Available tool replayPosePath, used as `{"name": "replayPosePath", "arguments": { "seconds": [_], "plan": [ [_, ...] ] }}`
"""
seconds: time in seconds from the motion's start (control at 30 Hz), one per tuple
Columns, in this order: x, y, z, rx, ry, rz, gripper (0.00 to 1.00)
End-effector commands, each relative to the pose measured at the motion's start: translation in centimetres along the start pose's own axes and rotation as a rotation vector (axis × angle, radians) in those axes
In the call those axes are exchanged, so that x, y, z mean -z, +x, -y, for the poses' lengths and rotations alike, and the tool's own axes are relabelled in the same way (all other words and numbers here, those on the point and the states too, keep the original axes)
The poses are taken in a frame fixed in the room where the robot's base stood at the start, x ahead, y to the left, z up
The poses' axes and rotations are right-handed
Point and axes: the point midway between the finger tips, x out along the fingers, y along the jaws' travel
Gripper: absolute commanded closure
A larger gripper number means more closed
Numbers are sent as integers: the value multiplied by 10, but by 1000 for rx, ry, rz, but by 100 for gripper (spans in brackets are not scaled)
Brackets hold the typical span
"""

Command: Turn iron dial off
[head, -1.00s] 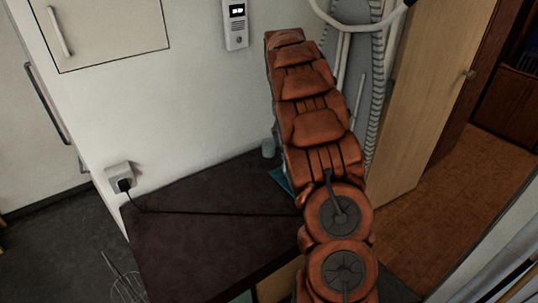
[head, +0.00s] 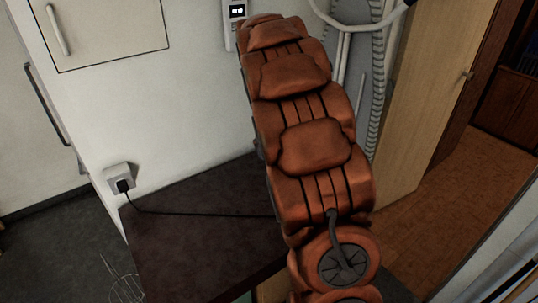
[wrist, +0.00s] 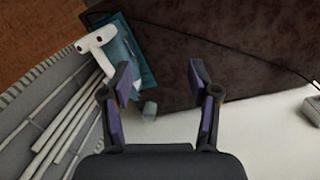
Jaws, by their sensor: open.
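My gripper (wrist: 160,76) is open and empty in the wrist view, its two fingers wide apart with the dark brown tabletop showing beyond and between them. A black cord (head: 185,213) runs from a wall socket (head: 119,179) across the tabletop and goes out of sight behind my arm in the head view. The cord also shows in the wrist view (wrist: 240,49). My arm covers the right part of the tabletop in the head view, and my gripper is not visible there.
The dark tabletop (head: 190,245) meets a white wall. In the wrist view, a teal flat thing (wrist: 139,62) and a small pale object (wrist: 149,110) lie near the left finger. White tubes (wrist: 62,125) stand at left. A wooden door (head: 432,95) is at right.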

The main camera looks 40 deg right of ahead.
Motion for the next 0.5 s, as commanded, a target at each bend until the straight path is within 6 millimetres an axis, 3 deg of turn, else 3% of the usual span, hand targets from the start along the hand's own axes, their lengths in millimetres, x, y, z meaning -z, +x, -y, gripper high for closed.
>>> {"name": "replayPosePath", "arguments": {
  "seconds": [0.2,0.5],
  "plan": [
    [-21,-2,13,3,-12,4,39],
    [-32,-4,19,4,-18,4,39]
  ]
}}
